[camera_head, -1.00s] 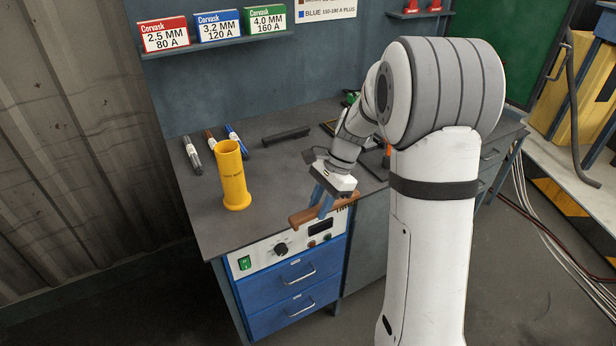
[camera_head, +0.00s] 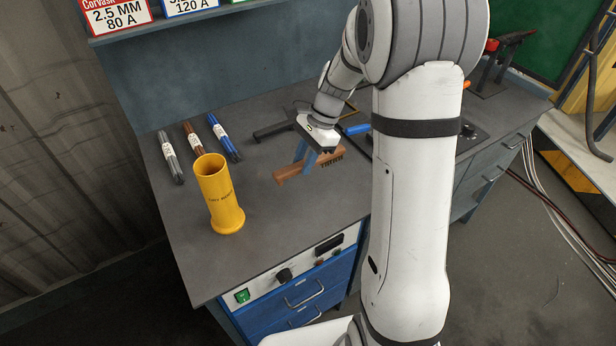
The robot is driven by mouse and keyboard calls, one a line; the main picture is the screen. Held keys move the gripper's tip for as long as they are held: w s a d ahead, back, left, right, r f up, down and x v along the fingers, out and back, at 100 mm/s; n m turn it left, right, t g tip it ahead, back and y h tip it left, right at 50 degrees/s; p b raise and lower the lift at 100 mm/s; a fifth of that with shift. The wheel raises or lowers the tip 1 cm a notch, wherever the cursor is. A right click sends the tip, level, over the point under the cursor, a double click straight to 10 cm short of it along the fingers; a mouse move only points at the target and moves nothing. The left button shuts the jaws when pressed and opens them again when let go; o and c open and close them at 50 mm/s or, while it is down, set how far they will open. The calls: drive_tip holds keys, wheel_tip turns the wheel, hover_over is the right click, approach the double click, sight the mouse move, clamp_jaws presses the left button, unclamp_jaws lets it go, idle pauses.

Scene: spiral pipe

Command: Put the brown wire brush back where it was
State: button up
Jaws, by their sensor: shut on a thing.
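The brown wire brush (camera_head: 333,160) is a wooden-handled bar with dark marking near its right end. My gripper (camera_head: 303,163) is shut on it near its left part, with blue fingers either side of the wood. The brush lies roughly level across the picture over the middle of the grey bench top (camera_head: 265,240). I cannot tell whether it touches the surface. Its bristles do not show clearly. My arm hides part of the bench to the right.
A yellow cylinder (camera_head: 222,200) stands upright at the left. Behind it lie grey (camera_head: 171,158), brown (camera_head: 194,141) and blue (camera_head: 225,138) rod bundles. A dark bar (camera_head: 273,130) and a blue-handled item (camera_head: 356,129) lie near the gripper. The front-middle bench top is clear.

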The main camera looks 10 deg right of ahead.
wheel_tip(320, 180, down, 4)
drive_tip(key=shift+d+r, duration=0.1)
drive_tip(key=shift+f, duration=1.95)
drive_tip(key=shift+f, duration=0.15)
drive_tip(key=o, duration=1)
